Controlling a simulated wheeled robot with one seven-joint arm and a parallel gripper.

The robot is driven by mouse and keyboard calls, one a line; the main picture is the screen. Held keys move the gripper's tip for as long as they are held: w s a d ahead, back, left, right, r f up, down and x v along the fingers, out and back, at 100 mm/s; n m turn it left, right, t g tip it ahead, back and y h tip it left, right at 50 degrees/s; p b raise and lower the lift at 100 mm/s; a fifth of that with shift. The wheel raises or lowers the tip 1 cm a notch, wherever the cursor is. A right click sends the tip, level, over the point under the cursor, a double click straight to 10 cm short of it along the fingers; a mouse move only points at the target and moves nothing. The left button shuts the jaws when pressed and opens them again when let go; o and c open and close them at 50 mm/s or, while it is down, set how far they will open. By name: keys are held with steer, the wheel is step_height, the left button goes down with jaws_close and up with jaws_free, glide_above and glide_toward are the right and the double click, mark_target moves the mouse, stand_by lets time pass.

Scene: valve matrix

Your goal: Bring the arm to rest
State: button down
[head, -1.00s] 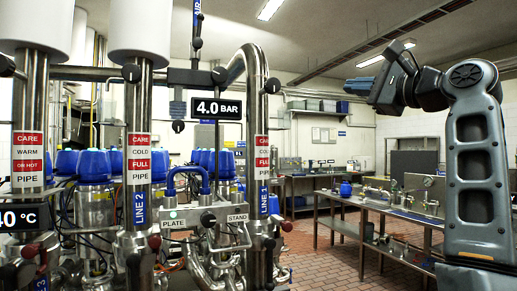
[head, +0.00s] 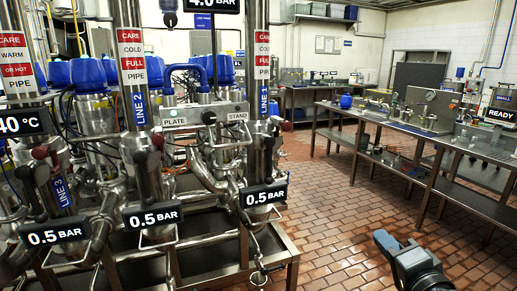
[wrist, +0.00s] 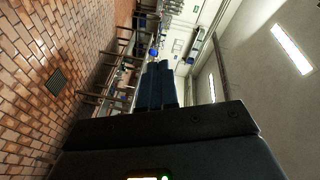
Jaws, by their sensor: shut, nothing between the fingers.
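My gripper (head: 386,243) shows at the lower right of the head view, in front of the tiled floor. In the wrist view the fingers of my gripper (wrist: 156,88) lie side by side, shut and with nothing held. They touch nothing that I can see. The rest of my arm is out of view.
The valve matrix (head: 150,140) of steel pipes fills the left, with displays reading 0.5 BAR (head: 264,196). A steel workbench (head: 440,145) stands at the back right, with a READY sign (head: 501,114) above it. Open tiled floor (head: 330,215) lies between.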

steer(key=s+f+n+g+h, duration=0.1)
steer(key=s+f+n, duration=0.35)
steer(key=s, duration=0.75)
steer(key=s+f+n+h, duration=0.1)
steer(key=s+f, duration=0.6)
steer(key=s, duration=0.5)
steer(key=s+a+r+n, duration=0.1)
steer(key=s+r+n, duration=0.1)
steer(key=s, duration=0.8)
steer(key=s+a+r+n+g, duration=0.1)
steer(key=s+n, duration=0.4)
steer(key=s, duration=0.5)
step_height(320, 180, up, 3)
steer(key=shift+a+f+y, duration=0.2)
steer(key=shift+a+y, duration=0.1)
steer(key=shift+a, duration=0.35)
steer(key=shift+s, duration=0.1)
